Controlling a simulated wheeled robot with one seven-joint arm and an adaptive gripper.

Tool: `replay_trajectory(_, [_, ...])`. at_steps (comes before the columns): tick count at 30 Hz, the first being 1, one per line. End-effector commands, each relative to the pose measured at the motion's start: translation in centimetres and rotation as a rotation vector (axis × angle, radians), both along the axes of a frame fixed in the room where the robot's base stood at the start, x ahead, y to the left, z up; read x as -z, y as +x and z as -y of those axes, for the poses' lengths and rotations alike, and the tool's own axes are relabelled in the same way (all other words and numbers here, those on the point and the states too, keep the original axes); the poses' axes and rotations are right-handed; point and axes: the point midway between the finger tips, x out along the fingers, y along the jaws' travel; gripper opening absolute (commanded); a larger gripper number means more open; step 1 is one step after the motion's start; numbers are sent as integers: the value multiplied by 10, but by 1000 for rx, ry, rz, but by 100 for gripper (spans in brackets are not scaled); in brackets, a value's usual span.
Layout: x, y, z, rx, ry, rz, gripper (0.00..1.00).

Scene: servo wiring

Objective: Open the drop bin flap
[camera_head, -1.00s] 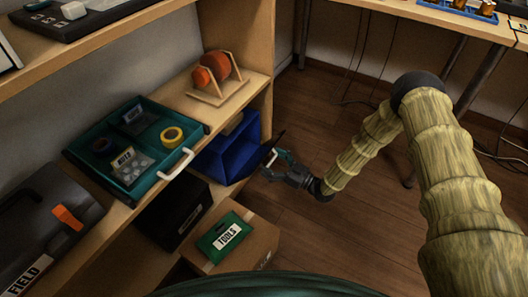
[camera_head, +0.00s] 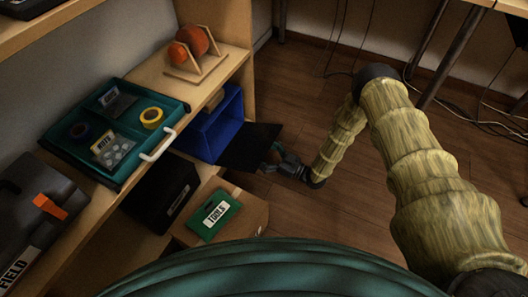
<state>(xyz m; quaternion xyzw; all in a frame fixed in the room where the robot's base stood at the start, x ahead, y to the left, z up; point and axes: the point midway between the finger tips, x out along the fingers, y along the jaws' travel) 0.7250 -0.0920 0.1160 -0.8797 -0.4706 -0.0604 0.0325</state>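The blue drop bin (camera_head: 207,137) stands on the shelf's lower level, at the middle left of the head view. Its black flap (camera_head: 248,146) sticks out from the bin's right side, swung well outward with its broad face showing. My gripper (camera_head: 271,158) is at the flap's outer edge, low over the floor. Its fingertips are small and dark against the flap. I cannot tell whether they grip the edge or only touch it.
A teal tray (camera_head: 68,150) with tape rolls sits on the shelf above, its white handle (camera_head: 158,147) jutting out. A cardboard box (camera_head: 254,214) with a green TOOLS label stands below the bin. A black box (camera_head: 160,193) is beside it. Brown floor (camera_head: 300,95) is open behind my gripper.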

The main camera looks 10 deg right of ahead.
Motion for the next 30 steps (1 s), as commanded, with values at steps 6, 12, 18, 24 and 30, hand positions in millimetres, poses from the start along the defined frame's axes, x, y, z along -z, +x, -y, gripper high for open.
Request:
replay_trajectory(6, [0, 3, 1, 4, -2, 3, 46])
replay_trajectory(12, [0, 3, 0, 4, -2, 3, 90])
replay_trajectory(18, [0, 2, 1, 3, -1, 2, 100])
replay_trajectory(24, [0, 1, 2, 3, -1, 1, 100])
replay_trajectory(30, [1, -3, 8, 3, 0, 0, 100])
